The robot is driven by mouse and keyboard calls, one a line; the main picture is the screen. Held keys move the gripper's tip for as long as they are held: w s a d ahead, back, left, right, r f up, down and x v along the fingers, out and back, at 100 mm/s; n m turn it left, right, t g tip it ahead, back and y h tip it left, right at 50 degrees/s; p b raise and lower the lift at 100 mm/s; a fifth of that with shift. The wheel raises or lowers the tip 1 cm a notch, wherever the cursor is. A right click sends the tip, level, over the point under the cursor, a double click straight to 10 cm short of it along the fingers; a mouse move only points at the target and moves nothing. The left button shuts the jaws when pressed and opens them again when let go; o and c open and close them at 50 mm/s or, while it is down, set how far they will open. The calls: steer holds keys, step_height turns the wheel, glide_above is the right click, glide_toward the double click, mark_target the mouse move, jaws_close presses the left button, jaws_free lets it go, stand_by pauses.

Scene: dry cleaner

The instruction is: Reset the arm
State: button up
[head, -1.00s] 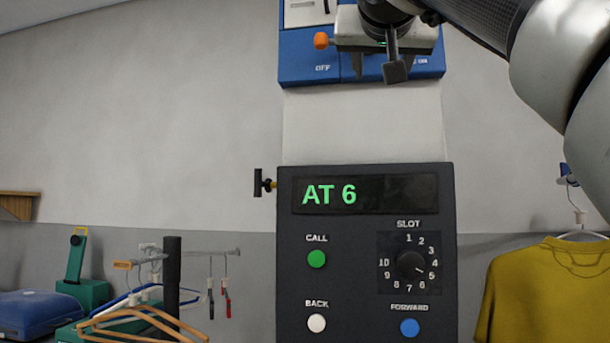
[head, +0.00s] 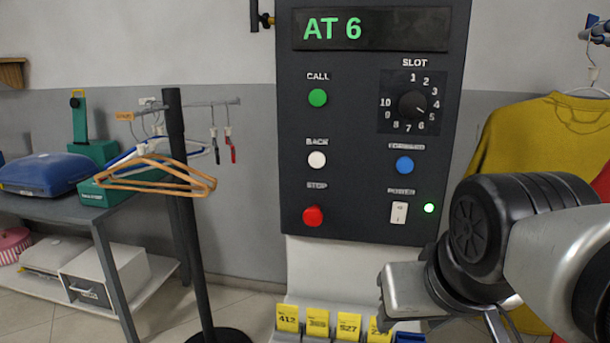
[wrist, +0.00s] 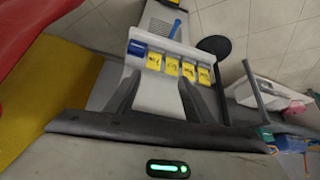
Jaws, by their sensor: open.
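My gripper (wrist: 157,95) shows in the wrist view with two dark fingers apart and nothing between them. In the head view my arm comes in from the lower right, and my gripper's silver body is in front of the lower right of the black control panel, partly cut off by the bottom edge. The control panel (head: 365,185) reads "AT 6" in green. Its slot dial (head: 412,104) points between 5 and 6, and a green light glows beside the power switch (head: 399,212).
Yellow numbered tags (head: 349,325) stand in a rack below the panel. Wooden hangers (head: 150,178) hang on a dark stand (head: 195,240) at left. A table (head: 60,208) holds a blue case (head: 47,174). A yellow shirt (head: 540,135) hangs at right, close to my arm.

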step_height(320, 180, down, 4)
steer(key=s, duration=0.3)
step_height(320, 180, up, 27)
steer(key=p, duration=2.6)
steer(key=shift+w+g, duration=0.2)
steer(key=shift+g, duration=0.1)
